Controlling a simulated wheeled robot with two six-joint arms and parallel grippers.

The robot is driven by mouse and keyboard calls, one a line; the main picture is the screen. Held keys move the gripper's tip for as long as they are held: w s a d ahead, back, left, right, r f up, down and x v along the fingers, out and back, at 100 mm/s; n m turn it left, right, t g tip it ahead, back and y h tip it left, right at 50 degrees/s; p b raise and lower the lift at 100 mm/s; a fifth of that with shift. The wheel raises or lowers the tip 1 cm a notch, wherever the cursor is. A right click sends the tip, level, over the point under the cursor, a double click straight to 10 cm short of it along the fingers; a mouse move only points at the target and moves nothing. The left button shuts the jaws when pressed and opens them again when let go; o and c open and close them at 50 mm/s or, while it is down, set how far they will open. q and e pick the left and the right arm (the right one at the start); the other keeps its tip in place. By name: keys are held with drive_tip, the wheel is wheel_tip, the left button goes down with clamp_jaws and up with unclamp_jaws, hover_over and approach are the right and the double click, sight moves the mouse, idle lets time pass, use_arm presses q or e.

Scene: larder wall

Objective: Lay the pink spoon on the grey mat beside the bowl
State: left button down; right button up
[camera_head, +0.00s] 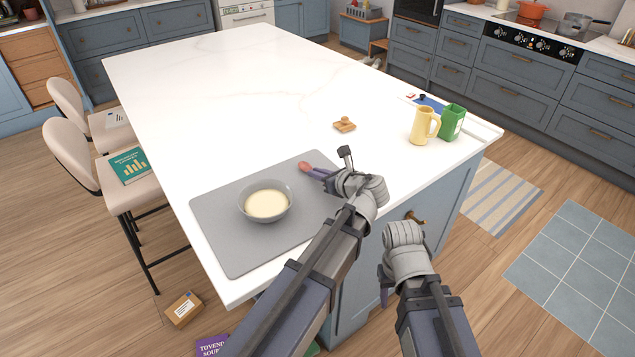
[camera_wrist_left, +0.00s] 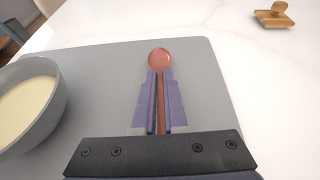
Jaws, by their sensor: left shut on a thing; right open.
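The pink spoon (camera_head: 305,167) is held by my left gripper (camera_head: 320,173) over the grey mat (camera_head: 222,245), near its far right corner. In the left wrist view the spoon's round head (camera_wrist_left: 160,58) sticks out past the purple fingertips (camera_wrist_left: 159,85), with the handle between them. I cannot tell whether the spoon touches the mat. The grey bowl (camera_head: 282,216) with cream-coloured contents stands on the mat, left of the spoon; it also shows in the left wrist view (camera_wrist_left: 57,105). My right gripper (camera_head: 384,288) is open, low beside the island, partly hidden by its wrist.
A wooden stamp-like piece (camera_head: 344,125) lies on the white counter (camera_head: 250,110) beyond the mat. A yellow mug (camera_head: 422,127) and a green container (camera_head: 451,122) stand near the right edge. The counter's far part is clear. Chairs (camera_head: 75,155) stand along the left side.

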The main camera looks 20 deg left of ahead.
use_arm(q)
drive_tip(key=shift+f, duration=0.3)
use_arm(e)
drive_tip(key=shift+f, duration=0.3)
use_arm(q)
drive_tip(key=shift+f, duration=0.2)
drive_tip(key=c, duration=1)
unclamp_jaws()
use_arm(e)
drive_tip(key=shift+f, duration=0.15)
use_arm(q)
drive_tip(key=shift+r, duration=0.2)
